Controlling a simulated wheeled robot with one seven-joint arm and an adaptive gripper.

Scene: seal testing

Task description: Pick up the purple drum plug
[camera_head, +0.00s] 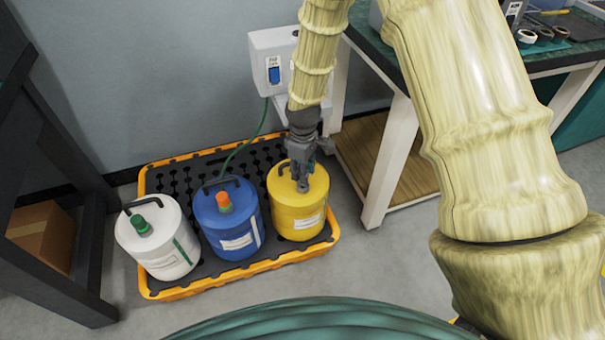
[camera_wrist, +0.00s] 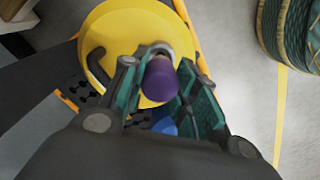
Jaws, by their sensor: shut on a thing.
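The purple drum plug (camera_wrist: 160,80) is between the fingers of my gripper (camera_wrist: 163,95) in the wrist view. The fingers are shut on it, over the top of the yellow drum (camera_wrist: 125,30). In the head view my gripper (camera_head: 303,185) points down at the top of the yellow drum (camera_head: 290,212), and the plug is hidden behind the fingers. A grey ring shows beside the plug in the wrist view. I cannot tell whether the plug is still seated in the drum's opening.
A blue drum (camera_head: 232,228) with an orange plug (camera_head: 224,201) and a white drum (camera_head: 170,252) with a green plug (camera_head: 140,225) stand left of the yellow drum on an orange-rimmed spill tray (camera_head: 215,273). A workbench (camera_head: 393,160) stands close on the right, a dark rack (camera_head: 55,290) on the left.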

